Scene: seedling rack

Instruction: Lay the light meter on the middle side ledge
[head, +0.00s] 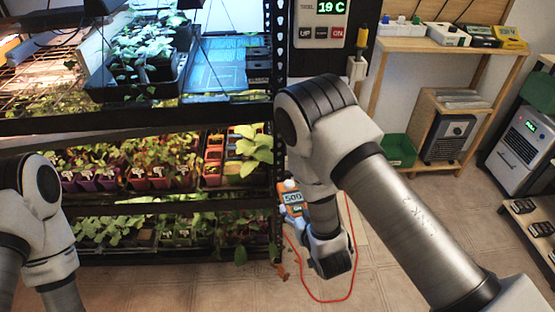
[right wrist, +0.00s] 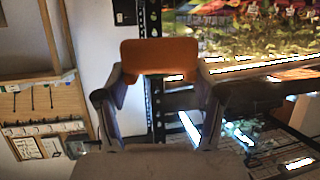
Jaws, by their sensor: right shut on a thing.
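The light meter (head: 292,198) is orange with a pale display reading 500. It is beside the dark post of the rack in the head view. My right gripper (right wrist: 160,82) is shut on it: in the right wrist view the orange meter (right wrist: 158,56) spans between the two fingertips. In the head view my right arm partly hides the gripper. My left arm shows at the left edge, but its gripper is out of view. I cannot tell which surface is the middle side ledge.
The plant rack (head: 281,60) has several levels holding seedling pots and trays. A red cord (head: 322,301) loops below my right arm. A wooden shelf unit (head: 462,50) at the right carries small devices on top. A green bin (head: 398,150) sits low on it.

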